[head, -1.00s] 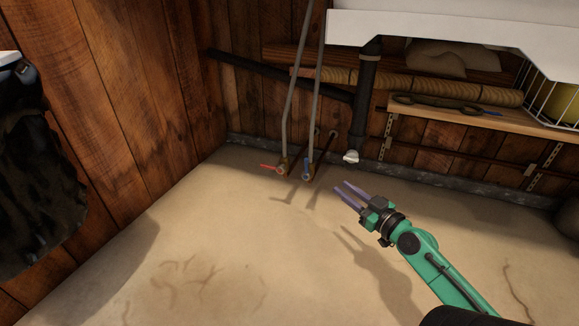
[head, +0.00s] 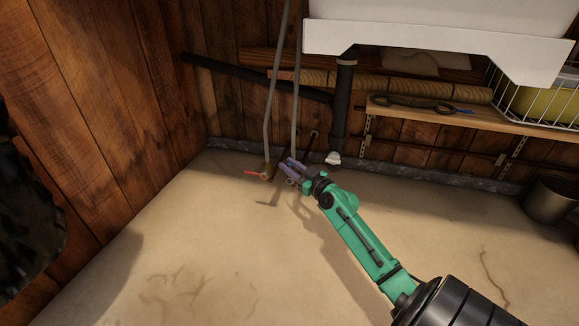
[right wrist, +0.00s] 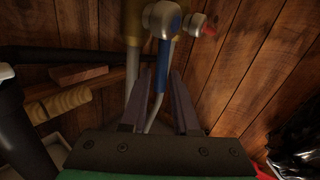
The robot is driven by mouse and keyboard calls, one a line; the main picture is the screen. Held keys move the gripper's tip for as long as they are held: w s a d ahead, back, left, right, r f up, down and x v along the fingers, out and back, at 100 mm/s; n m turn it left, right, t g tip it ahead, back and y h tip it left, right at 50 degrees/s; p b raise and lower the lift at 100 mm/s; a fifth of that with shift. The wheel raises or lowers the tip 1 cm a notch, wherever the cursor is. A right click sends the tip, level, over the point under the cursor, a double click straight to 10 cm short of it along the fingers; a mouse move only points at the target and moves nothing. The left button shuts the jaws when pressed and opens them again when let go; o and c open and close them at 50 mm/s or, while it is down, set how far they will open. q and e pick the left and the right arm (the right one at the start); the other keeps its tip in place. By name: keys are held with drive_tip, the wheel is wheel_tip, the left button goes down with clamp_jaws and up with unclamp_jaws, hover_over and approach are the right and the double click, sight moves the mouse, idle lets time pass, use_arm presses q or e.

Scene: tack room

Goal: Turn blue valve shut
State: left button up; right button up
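The blue valve's lever (right wrist: 163,65) hangs from its round pale hub in the right wrist view, at the bottom of a grey pipe (head: 296,100). My right gripper (head: 287,171) is at this valve, its fingers open. In the right wrist view, the lever's lower end lies between the two fingertips of the gripper (right wrist: 159,80), with a gap seen on each side; I cannot tell whether either finger touches it. In the head view the gripper hides most of the blue valve. My left gripper is not in view.
A red-handled valve (head: 254,172) is close on the left, on the neighbouring pipe (head: 272,95). A black drain pipe (head: 343,105) under the white sink (head: 430,38) stands to the right. A metal bucket (head: 551,200) is at far right. The floor (head: 190,240) in front is clear.

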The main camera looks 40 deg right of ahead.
clamp_jaws()
idle(1.5)
